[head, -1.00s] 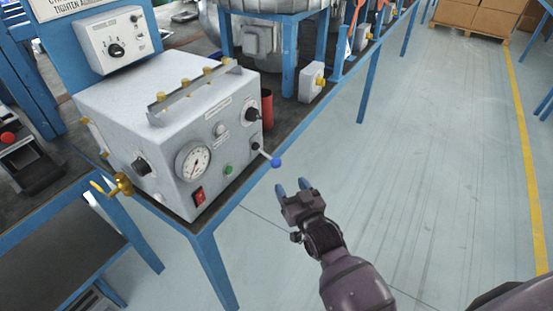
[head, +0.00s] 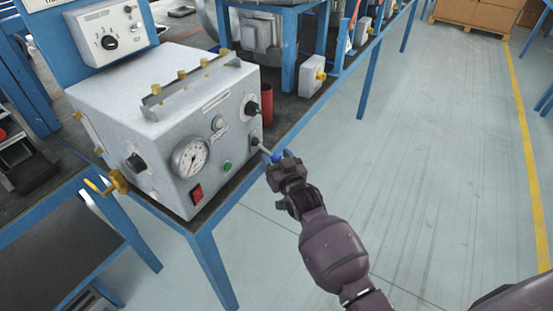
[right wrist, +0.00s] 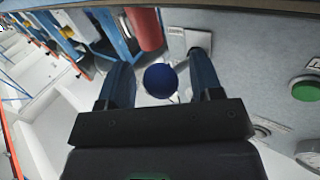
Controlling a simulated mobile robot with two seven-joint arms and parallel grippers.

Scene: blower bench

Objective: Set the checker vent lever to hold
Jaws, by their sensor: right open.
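The checker is a light grey box (head: 150,150) on the blue-framed bench, with a gauge, knobs, a red switch and a green button on its front. Its vent lever (head: 264,150) sticks out from the right part of the front and ends in a blue ball. My right gripper (head: 277,158) is at the ball in the head view and partly covers it. In the right wrist view the blue ball (right wrist: 161,80) sits between the two open fingers, with gaps showing on both sides. I cannot tell the lever's set position. My left gripper is not in view.
A red cylinder (head: 266,104) stands behind the checker's right side. A yellow-handled valve (head: 112,184) sticks out at the checker's left. A control box (head: 110,33) is above it. The floor (head: 420,160) to the right is clear.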

